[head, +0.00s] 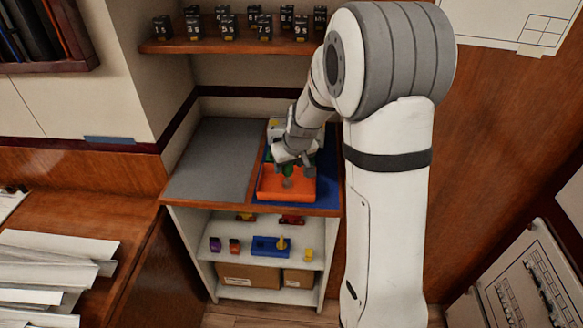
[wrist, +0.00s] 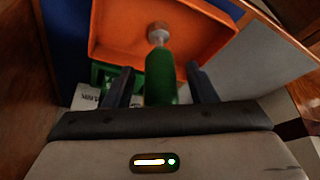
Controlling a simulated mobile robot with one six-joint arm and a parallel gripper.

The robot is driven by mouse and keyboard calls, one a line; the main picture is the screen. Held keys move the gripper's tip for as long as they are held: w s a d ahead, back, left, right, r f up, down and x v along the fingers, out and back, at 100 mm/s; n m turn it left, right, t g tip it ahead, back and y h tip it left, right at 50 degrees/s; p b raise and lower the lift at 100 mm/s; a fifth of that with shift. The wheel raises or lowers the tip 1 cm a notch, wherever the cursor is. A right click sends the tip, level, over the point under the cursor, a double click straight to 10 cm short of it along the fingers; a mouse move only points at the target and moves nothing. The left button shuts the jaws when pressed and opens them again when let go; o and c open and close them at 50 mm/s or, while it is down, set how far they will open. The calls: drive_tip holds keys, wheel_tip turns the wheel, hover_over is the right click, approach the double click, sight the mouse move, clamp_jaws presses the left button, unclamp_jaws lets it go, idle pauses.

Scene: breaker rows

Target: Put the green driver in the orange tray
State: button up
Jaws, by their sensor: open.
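The orange tray (head: 272,194) sits on the blue part of the counter, and it fills the top of the wrist view (wrist: 112,30). The green driver (wrist: 160,78) has a green handle and a pale grey end that points into the tray. In the head view the driver (head: 288,169) shows below my gripper (head: 288,162), over the tray. In the wrist view my gripper (wrist: 160,82) is open, with one finger on each side of the handle and small gaps visible. I cannot tell whether the driver rests on the tray floor.
A green container (wrist: 104,74) lies beside the orange tray. The grey mat (head: 211,160) at left is clear. An upper shelf (head: 235,46) holds several black numbered blocks. A lower shelf holds a blue tray (head: 265,246) and small coloured items.

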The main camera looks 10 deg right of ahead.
drive_tip(key=a+v, duration=0.1)
drive_tip(key=v, duration=0.9)
drive_tip(key=s+r+m+g+h, duration=0.1)
drive_tip(key=s+r+m, duration=0.1)
drive_tip(key=s, duration=2.2)
drive_tip(key=shift+d+r, duration=0.3)
drive_tip(key=shift+w, duration=0.1)
drive_tip(key=shift+c, duration=0.4)
